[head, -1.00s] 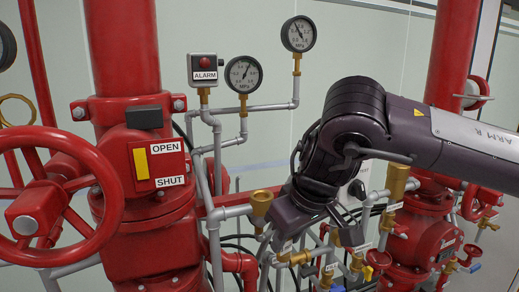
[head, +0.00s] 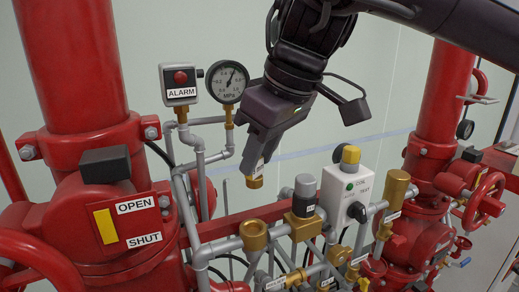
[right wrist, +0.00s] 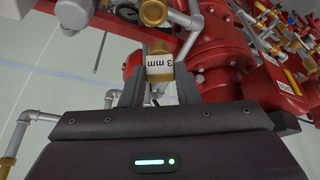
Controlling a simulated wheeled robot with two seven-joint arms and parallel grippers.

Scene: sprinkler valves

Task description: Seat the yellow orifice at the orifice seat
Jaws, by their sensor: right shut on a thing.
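My right gripper (head: 259,165) points down and is shut on a small brass-yellow piece (head: 255,182), held above the pipework. In the right wrist view the piece (right wrist: 160,67) sits between the fingers with a white "3 mm" label. I take it to be the yellow orifice. A brass cup-shaped fitting (head: 253,234) stands below the gripper on the grey pipe, with clear space between it and the piece. It may be the orifice seat, but no label on it can be read. My left gripper is not in view.
A pressure gauge (head: 227,81) and alarm box (head: 180,84) are at left. A large red valve (head: 110,200) stands far left.

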